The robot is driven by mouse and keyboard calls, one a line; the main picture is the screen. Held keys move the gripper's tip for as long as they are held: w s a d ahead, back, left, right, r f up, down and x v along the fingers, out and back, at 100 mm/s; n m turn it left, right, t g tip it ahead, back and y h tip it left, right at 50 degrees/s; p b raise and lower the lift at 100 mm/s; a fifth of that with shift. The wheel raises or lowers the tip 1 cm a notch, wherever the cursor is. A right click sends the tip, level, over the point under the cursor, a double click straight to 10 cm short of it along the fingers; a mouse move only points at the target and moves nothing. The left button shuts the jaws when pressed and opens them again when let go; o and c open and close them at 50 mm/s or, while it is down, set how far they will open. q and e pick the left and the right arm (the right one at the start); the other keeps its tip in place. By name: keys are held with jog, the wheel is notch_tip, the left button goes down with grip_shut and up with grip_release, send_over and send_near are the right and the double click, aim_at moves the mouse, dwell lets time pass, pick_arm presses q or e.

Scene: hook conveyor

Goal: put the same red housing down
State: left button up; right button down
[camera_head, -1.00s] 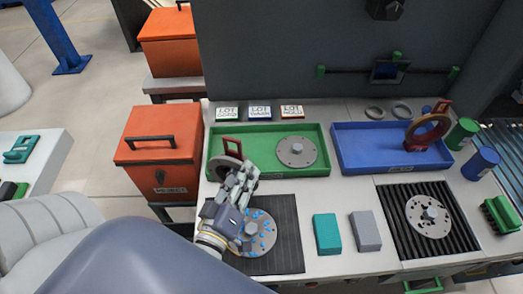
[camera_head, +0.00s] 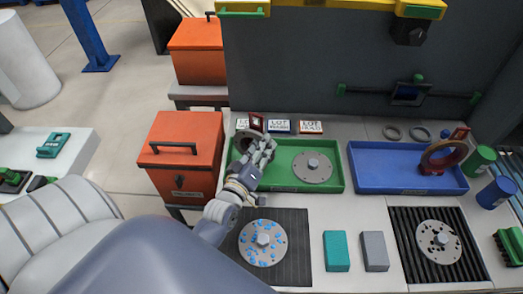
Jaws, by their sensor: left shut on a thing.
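My left gripper (camera_head: 258,150) is over the left end of the green tray (camera_head: 334,186), its fingers shut on a red housing (camera_head: 256,122). The housing's red frame and part of a dark ring show behind the fingers; the rest is hidden. It is at the tray's back left corner, and I cannot tell whether it touches the tray floor. A grey disc with a central hub (camera_head: 312,168) lies in the tray's right part. Another red housing with a brown ring (camera_head: 440,158) stands in the blue tray (camera_head: 375,180). My right gripper is not in view.
Three lot signs (camera_head: 281,127) stand behind the green tray. A blue-spotted disc (camera_head: 262,243) lies on a black mat (camera_head: 297,270) in front. Teal (camera_head: 336,251) and grey (camera_head: 374,251) blocks stand right of it. An orange bin (camera_head: 181,150) is left of the bench.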

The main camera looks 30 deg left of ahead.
pick_arm(q)
jog(key=f, duration=0.3)
jog(key=shift+w+a+p, duration=0.25)
jog(key=shift+w+p, duration=0.1)
jog(key=shift+f, duration=0.1)
jog(key=o, duration=1.1)
jog(key=shift+s+d+f, duration=0.1)
jog(key=shift+f, duration=0.15)
jog(key=shift+c, duration=0.2)
jog(key=shift+r, duration=0.15)
